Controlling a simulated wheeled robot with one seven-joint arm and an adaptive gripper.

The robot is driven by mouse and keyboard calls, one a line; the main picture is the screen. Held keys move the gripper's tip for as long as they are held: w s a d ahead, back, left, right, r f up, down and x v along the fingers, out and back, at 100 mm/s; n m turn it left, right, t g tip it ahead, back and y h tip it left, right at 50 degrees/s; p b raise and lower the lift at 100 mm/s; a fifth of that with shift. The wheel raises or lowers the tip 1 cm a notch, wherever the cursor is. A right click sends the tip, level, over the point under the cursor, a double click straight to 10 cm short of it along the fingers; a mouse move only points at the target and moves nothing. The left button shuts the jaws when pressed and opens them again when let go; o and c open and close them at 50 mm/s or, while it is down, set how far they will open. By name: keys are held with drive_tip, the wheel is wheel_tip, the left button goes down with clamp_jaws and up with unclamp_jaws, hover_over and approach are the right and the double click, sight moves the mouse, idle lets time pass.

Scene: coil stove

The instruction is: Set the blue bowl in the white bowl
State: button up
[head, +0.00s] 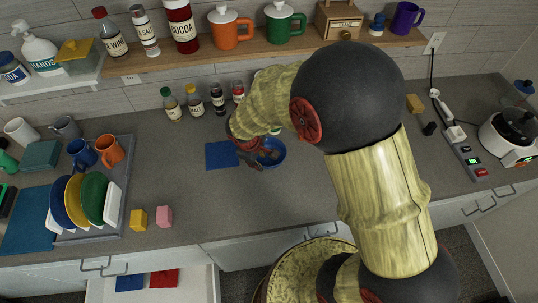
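The blue bowl (277,159) stands on the grey counter near the middle, just right of a flat blue square (222,155). My gripper (262,160) reaches down at the bowl's left side, its fingers over or at the bowl's rim and partly covering it. Whether the fingers are open or closed on the rim is too small to tell. I cannot make out a white bowl; my arm hides part of the counter behind and to the right of the blue bowl.
Several condiment bottles (195,103) stand behind, below a wooden shelf (330,42). A dish rack (118,190) with plates and mugs is at left. Yellow (138,219) and pink (164,217) blocks lie near the front edge. A drawer (150,288) is open below. A cooker (510,135) stands far right.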

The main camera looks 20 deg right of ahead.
drive_tip(key=x, duration=0.5)
drive_tip(key=shift+s+a+b, duration=0.15)
drive_tip(key=shift+b, duration=0.2)
drive_tip(key=shift+c, duration=0.2)
clamp_jaws()
